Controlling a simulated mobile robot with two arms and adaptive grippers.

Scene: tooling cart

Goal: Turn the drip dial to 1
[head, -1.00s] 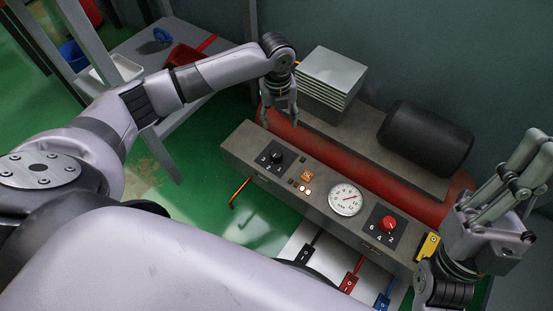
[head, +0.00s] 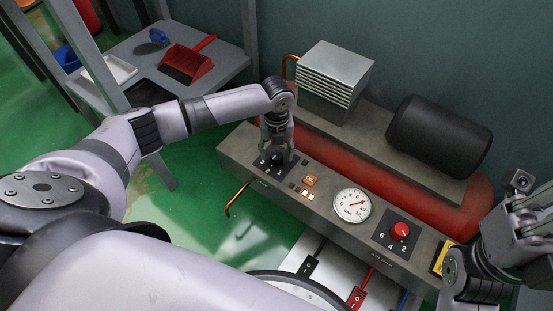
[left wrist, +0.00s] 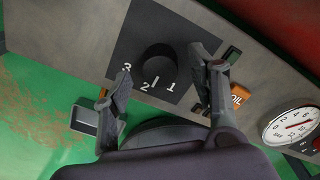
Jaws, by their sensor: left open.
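The drip dial is a black knob (left wrist: 158,62) on a dark square plate marked 3, 2 and 1 in the left wrist view. Its white pointer line lies between 2 and 1, closer to 2. In the head view the dial (head: 276,160) is at the left end of the grey panel, partly hidden by my gripper. My left gripper (head: 277,146) points down over it. In the left wrist view its open fingers (left wrist: 162,72) stand on either side of the knob, with gaps visible. My right gripper (head: 525,210) is at the right edge, partly cut off.
The panel (head: 325,208) also carries an orange button (head: 311,181), a round gauge (head: 351,205) and a red knob (head: 400,231) marked 6, 4, 2. Behind are a finned block (head: 335,75), a black cylinder (head: 437,135) and a red tank (head: 440,198).

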